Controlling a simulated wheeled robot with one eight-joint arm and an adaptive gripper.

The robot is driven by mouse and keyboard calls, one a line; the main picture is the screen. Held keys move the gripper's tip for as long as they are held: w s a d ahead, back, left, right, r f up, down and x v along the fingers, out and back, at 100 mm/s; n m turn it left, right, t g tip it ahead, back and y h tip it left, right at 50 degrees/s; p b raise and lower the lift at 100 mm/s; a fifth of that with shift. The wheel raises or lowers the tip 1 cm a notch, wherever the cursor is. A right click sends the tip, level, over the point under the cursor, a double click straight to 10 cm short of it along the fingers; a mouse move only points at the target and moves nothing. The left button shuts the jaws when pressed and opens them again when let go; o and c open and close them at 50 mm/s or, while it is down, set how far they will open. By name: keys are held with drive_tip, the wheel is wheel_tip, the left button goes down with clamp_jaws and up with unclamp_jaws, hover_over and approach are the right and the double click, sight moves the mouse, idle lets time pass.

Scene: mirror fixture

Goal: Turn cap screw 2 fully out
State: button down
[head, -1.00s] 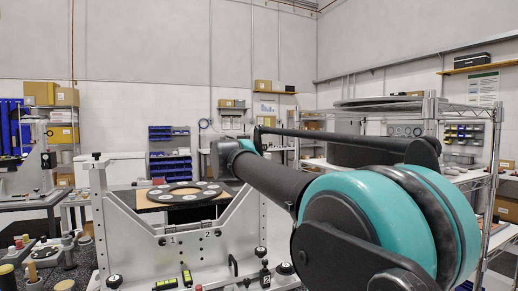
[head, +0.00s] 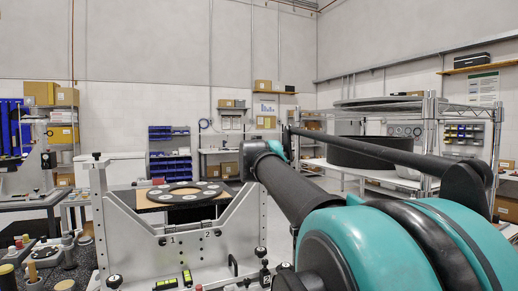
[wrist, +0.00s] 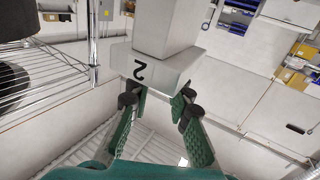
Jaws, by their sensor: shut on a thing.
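The mirror fixture is a light grey plate stand (head: 185,262) with a dark ring carrying pale discs (head: 185,193) above it. My gripper is hidden behind my arm in the head view.
A bench (head: 30,200) stands at left.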

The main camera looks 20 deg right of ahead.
drive_tip(key=c, duration=1.4)
unclamp_jaws()
drive_tip(key=shift+o, duration=0.2)
drive_tip(key=shift+s+a, duration=0.1)
drive_tip(key=v, duration=1.1)
drive_tip(key=shift+s, duration=0.4)
drive_tip(key=shift+a, duration=0.15)
